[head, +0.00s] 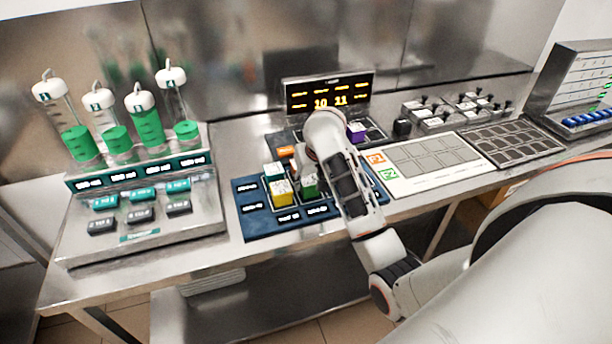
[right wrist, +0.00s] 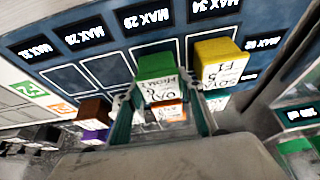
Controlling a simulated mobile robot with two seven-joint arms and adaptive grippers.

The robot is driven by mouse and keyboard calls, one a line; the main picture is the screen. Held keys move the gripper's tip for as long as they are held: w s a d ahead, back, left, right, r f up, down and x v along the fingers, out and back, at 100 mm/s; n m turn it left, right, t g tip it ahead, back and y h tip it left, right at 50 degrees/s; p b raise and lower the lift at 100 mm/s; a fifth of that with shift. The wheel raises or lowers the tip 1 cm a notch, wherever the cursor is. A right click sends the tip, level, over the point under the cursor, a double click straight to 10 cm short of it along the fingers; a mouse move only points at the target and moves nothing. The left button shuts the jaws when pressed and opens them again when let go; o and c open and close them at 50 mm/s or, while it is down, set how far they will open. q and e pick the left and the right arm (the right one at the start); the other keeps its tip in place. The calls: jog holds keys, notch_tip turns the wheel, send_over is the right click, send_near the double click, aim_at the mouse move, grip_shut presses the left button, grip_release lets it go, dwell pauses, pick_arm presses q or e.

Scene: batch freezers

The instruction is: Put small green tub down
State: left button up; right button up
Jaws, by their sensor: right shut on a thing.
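The small green tub (head: 309,188) has a white hand-lettered label. It is at the blue slotted board (head: 262,222), to the right of a yellow tub (head: 283,198). In the right wrist view the green tub (right wrist: 157,67) is between the two fingers of my right gripper (right wrist: 160,105), which is shut on it. White-outlined slots show around it on the board (right wrist: 60,80). I cannot tell whether its base touches the board. The right arm hides part of the board in the head view. My left gripper is not in view.
An orange tub (head: 286,152) and a purple tub (head: 357,132) are farther back, near the lit display (head: 328,96). A white board with empty slots (head: 430,158) lies to the right. A dispenser with green-filled cylinders (head: 140,215) stands at left.

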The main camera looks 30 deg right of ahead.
jog(key=shift+s+a+r, duration=0.1)
jog(key=shift+s+r, duration=0.05)
jog(key=shift+f, duration=0.25)
jog(key=o, duration=0.9)
jog(key=shift+c, duration=0.2)
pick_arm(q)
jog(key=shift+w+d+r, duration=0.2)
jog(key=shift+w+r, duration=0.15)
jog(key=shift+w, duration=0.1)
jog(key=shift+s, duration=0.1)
